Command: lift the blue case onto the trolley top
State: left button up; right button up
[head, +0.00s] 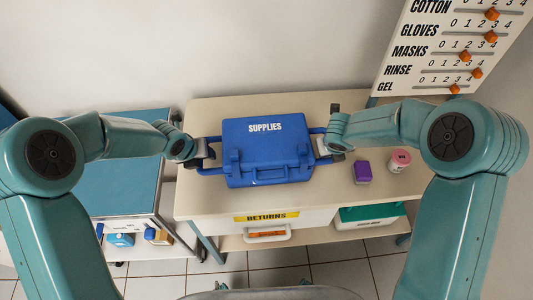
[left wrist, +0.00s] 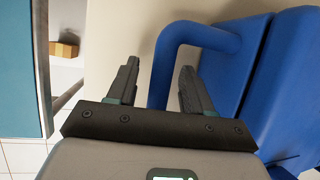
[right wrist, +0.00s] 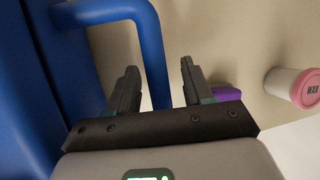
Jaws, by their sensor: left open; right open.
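The blue case (head: 267,150), labelled SUPPLIES, sits on the cream table (head: 215,120) in the head view, with a loop handle at each side. My left gripper (head: 204,153) is at its left handle. In the left wrist view that blue handle (left wrist: 165,65) runs between the open fingers (left wrist: 157,85). My right gripper (head: 322,145) is at the right handle. In the right wrist view the handle (right wrist: 152,55) passes between the open fingers (right wrist: 158,85). The trolley (head: 125,185) with a blue top stands left of the table, its top bare where visible.
A purple box (head: 362,172) and a pink-lidded WAX jar (head: 400,160) stand on the table right of the case. A slider board (head: 450,50) rises at the back right. Below are a RETURNS drawer (head: 266,217) and a green box (head: 370,213). A narrow gap separates trolley and table.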

pick_arm(q)
jog(key=shift+w+f, duration=0.15)
jog(key=shift+f, duration=0.25)
pick_arm(e)
jog(key=shift+w+f, duration=0.15)
jog(key=shift+f, duration=0.2)
pick_arm(q)
grip_shut()
pick_arm(e)
grip_shut()
pick_arm(q)
jog(key=shift+w+r, duration=0.1)
pick_arm(e)
jog(key=shift+w+r, duration=0.1)
dwell(0.5)
